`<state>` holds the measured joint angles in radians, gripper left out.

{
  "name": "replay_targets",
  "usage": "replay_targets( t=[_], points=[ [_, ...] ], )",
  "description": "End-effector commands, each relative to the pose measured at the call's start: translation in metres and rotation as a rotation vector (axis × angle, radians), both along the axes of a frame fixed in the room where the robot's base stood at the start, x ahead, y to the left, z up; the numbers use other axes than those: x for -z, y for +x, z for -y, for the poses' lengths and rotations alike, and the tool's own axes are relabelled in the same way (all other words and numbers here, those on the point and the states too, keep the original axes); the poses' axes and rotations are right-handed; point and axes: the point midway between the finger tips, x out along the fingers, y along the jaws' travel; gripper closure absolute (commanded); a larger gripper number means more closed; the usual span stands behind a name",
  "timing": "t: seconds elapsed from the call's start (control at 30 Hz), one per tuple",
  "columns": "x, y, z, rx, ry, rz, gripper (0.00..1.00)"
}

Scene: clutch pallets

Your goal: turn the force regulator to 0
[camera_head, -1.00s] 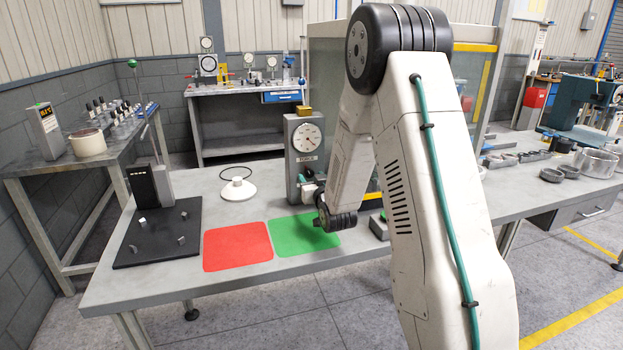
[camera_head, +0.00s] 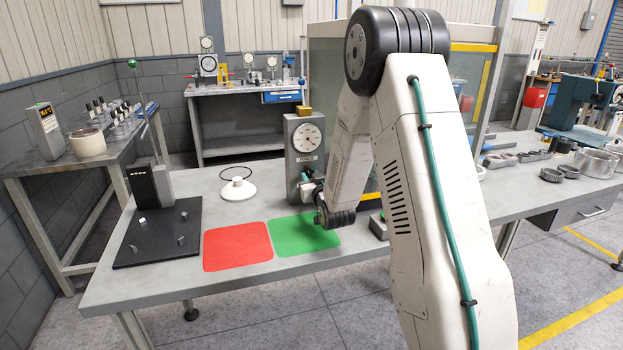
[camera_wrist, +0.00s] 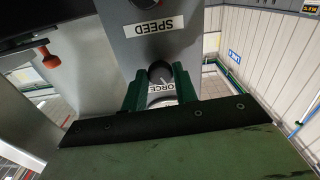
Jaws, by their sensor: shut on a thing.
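The grey machine (camera_head: 290,165) with a round white dial (camera_head: 309,139) and a FORCE label below it stands upright on the bench. In the wrist view, the dark round force regulator knob (camera_wrist: 160,71) sits between the green fingers of my gripper (camera_wrist: 161,80). The fingers are shut on its sides. The FORCE label (camera_wrist: 162,88) shows upside down just below it, partly covered by the fingers. In the head view my gripper (camera_head: 309,187) is at the machine's lower front, small and partly hidden by my arm. The knob's setting and the dial reading are too small to tell.
A second knob (camera_wrist: 145,2) with a SPEED label (camera_wrist: 153,27) is above the gripped one. Red (camera_head: 237,247) and green (camera_head: 304,234) mats lie in front of the machine. A black plate (camera_head: 157,240) and a white disc-shaped stand (camera_head: 239,189) are at left.

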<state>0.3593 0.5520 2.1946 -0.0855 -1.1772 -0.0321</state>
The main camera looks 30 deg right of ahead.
Motion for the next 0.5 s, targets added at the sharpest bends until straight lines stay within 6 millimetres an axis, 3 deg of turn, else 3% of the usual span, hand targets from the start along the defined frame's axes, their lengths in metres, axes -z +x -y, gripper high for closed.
replay_targets(
  t=[0.5],
  points=[
    [-0.0001,-0.0002,0.0,-0.002,-0.406,-0.117,0.94]
  ],
)
